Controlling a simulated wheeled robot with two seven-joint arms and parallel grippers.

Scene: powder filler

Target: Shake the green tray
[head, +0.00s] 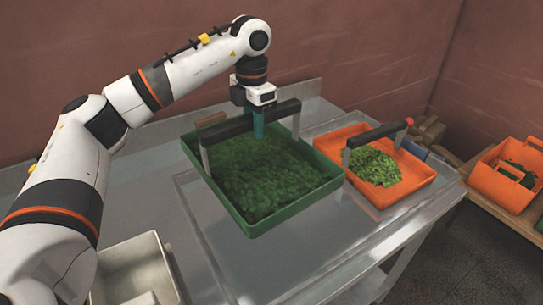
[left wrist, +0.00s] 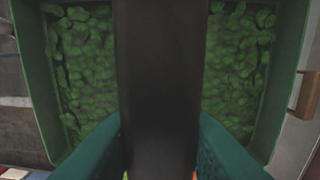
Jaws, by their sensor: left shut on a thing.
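The green tray (head: 253,229) is full of green leafy bits and has a dark bar handle (head: 225,131) across its top. It is over the metal table in the middle of the head view; I cannot tell whether it touches the table. My left gripper (head: 258,128) is shut on the handle from above. In the left wrist view the dark handle (left wrist: 160,85) runs between the two teal fingers, with the tray's wall (left wrist: 33,75) and leafy contents on both sides. My right gripper is not in view.
An orange tray (head: 385,200) with a small green heap and its own bar handle is close on the right. A pale bin (head: 135,268) is at the front left. Orange crates (head: 497,185) stand far right. The metal table (head: 290,265) is clear in front.

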